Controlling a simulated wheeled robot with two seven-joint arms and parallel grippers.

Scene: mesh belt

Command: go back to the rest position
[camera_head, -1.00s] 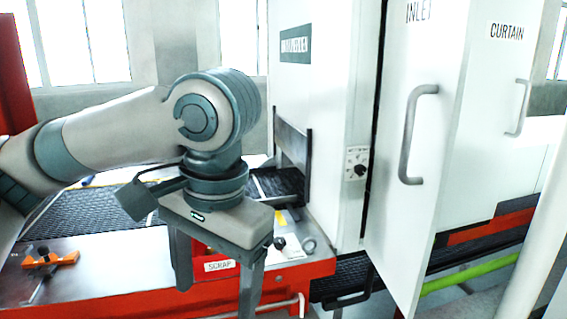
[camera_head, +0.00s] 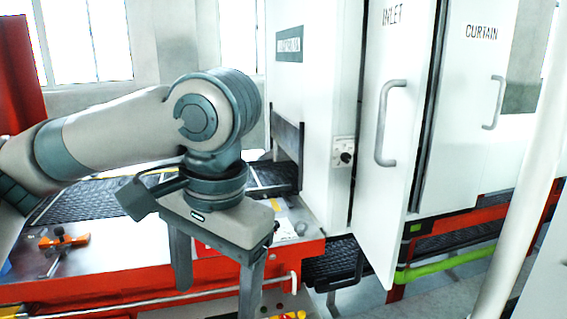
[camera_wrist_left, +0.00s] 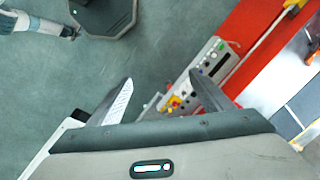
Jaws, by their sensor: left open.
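My left gripper (camera_head: 215,275) hangs fingers down in front of the red-fronted bench (camera_head: 100,285) in the head view. Its two fingers stand wide apart with nothing between them. In the left wrist view the fingers (camera_wrist_left: 160,95) are also apart and empty, above the green-grey floor and beside the red bench front.
A white machine (camera_head: 300,90) with an inlet door (camera_head: 390,150) standing open is to the right. A mesh belt (camera_head: 90,200) leads into it. An orange clamp (camera_head: 62,240) lies on the bench. A control panel (camera_wrist_left: 210,65) sits close to my fingers.

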